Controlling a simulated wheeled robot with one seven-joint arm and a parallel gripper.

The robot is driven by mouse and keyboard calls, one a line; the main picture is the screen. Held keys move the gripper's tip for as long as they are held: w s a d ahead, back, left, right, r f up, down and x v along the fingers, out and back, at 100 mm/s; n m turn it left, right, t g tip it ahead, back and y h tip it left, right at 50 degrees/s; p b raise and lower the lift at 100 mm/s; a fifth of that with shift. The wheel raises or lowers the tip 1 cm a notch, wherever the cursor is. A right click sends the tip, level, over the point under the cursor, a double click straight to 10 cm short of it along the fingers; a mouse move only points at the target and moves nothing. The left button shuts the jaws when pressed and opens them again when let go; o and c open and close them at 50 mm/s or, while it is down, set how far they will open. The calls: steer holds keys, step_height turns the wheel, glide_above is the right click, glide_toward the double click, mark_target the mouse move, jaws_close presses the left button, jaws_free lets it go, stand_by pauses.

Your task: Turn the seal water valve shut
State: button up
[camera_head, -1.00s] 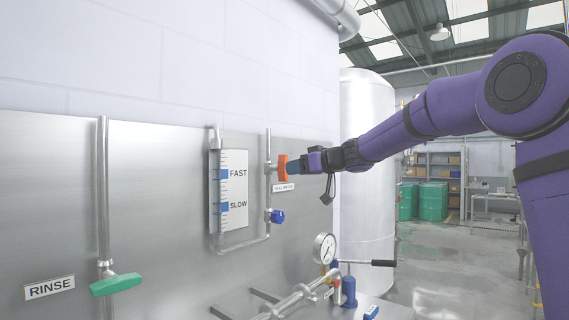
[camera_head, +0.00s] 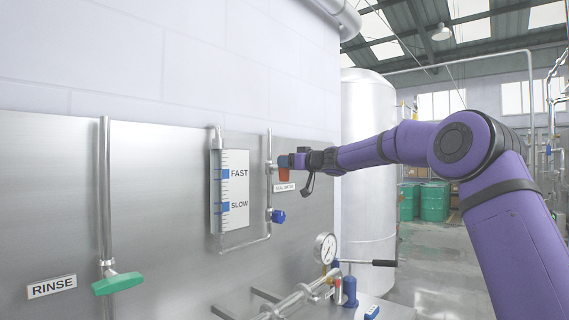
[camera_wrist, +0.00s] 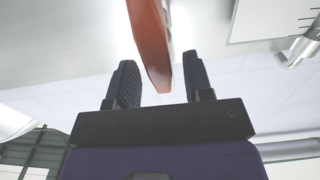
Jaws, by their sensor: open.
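The seal water valve's orange handle (camera_head: 284,175) is on a thin vertical pipe on the steel panel, above the SEAL WATER label (camera_head: 284,187). In the head view my gripper (camera_head: 283,161) is at the handle and covers its upper part; the orange lower part shows beneath. In the wrist view the handle (camera_wrist: 150,38) comes down from the top as an orange slab, its end between the two dark fingers of my open gripper (camera_wrist: 160,62). Gaps show on both sides of the handle, so the fingers are not closed on it.
A blue-handled valve (camera_head: 277,216) sits lower on the same pipe. A FAST/SLOW gauge (camera_head: 233,190) is to the left. A green RINSE handle (camera_head: 117,284) is at far left. A pressure gauge (camera_head: 325,249) and black-gripped lever (camera_head: 384,263) stand below. A tank (camera_head: 368,150) is behind.

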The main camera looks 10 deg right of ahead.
steer(key=shift+x, duration=0.85)
jaws_close()
